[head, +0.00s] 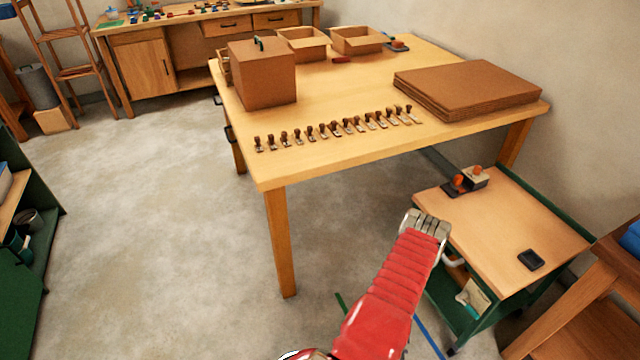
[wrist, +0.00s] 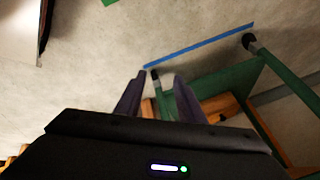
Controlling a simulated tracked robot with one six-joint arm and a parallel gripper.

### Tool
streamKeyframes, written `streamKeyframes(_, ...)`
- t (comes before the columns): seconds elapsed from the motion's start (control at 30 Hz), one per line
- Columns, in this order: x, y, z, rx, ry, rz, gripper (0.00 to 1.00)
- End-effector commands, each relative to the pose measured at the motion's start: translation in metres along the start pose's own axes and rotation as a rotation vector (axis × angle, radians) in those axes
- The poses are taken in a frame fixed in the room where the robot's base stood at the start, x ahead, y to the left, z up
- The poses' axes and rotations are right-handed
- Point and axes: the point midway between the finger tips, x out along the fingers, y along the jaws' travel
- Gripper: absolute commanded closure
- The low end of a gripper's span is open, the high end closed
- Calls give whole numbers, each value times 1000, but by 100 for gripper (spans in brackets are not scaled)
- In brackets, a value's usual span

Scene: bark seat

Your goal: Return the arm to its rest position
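My red arm (head: 392,295) reaches up from the bottom of the head view, its grey metal end (head: 426,224) in front of the low cart's left side. My gripper's fingers cannot be made out in the head view. In the wrist view my gripper (wrist: 159,80) has its two dark fingers apart, with nothing between them. The floor and part of a green frame show beyond the fingers.
The green cart (head: 510,232) stands close at right, with a hand plane (head: 465,181) and a small black box (head: 530,259) on top. The workbench (head: 340,105) behind holds a row of small tools, boxes and stacked boards. Floor at left (head: 140,220) is clear.

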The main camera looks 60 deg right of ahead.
Motion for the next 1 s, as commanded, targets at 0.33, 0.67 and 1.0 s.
streamKeyframes(0.33, -74, -72, 39, -320, -219, 34, 65)
streamKeyframes(0.67, -164, -123, 74, -614, -376, 30, 65)
streamKeyframes(1.0, -267, -156, 106, -910, -495, 6, 65)
